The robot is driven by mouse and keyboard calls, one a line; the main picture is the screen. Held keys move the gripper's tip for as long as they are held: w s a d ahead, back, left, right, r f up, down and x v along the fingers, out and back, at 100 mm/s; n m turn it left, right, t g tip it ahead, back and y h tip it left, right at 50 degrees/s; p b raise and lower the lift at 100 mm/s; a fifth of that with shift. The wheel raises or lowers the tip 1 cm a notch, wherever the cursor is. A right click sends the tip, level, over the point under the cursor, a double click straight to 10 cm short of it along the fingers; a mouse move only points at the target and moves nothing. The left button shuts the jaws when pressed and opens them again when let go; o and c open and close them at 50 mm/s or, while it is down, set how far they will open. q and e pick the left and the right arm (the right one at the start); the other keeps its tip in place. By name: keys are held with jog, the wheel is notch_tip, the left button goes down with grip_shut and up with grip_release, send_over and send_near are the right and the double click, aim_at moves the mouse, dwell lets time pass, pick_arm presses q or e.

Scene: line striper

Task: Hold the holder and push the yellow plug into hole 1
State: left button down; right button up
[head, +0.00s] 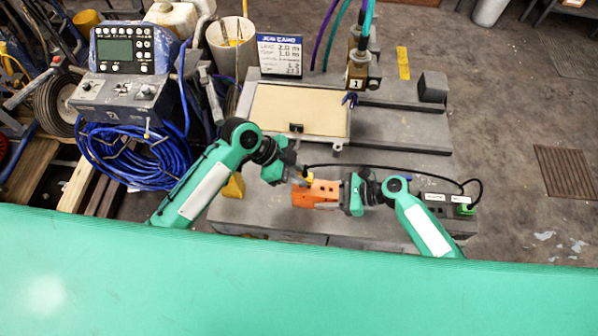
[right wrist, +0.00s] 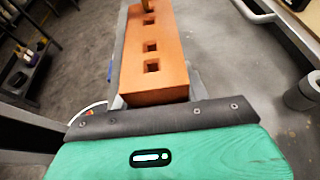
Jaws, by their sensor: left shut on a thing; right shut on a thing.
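The orange holder (head: 324,189) is a block held above the grey bench by my right gripper (head: 342,193), which is shut on its right end. In the right wrist view the holder (right wrist: 158,82) runs away from the gripper, with several square holes in its face. My left gripper (head: 295,176) is shut on the yellow plug (head: 301,181), at the holder's left end. A black cable (head: 380,168) arches right from there. A brownish-yellow piece (right wrist: 148,5) shows at the holder's far end in the right wrist view; whether it is inside a hole is unclear. Hole numbers are unreadable.
A green plug (head: 466,209) sits at a labelled socket box (head: 437,198) on the right. A beige panel (head: 300,108) and a sign (head: 280,56) stand behind. Blue hose coils (head: 130,150) and a control box (head: 125,95) are at left. A green surface (head: 300,285) fills the foreground.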

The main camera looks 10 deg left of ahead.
pick_arm(q)
jog(key=shift+f, duration=1.4)
dwell(0.8)
jog(key=c, duration=0.9)
grip_release()
jog(key=shift+r, duration=0.1)
jog(key=shift+v, duration=3.45)
pick_arm(e)
jog(key=o, duration=1.4)
pick_arm(q)
jog(key=shift+a, duration=0.1)
pick_arm(e)
jog(key=shift+d, duration=0.15)
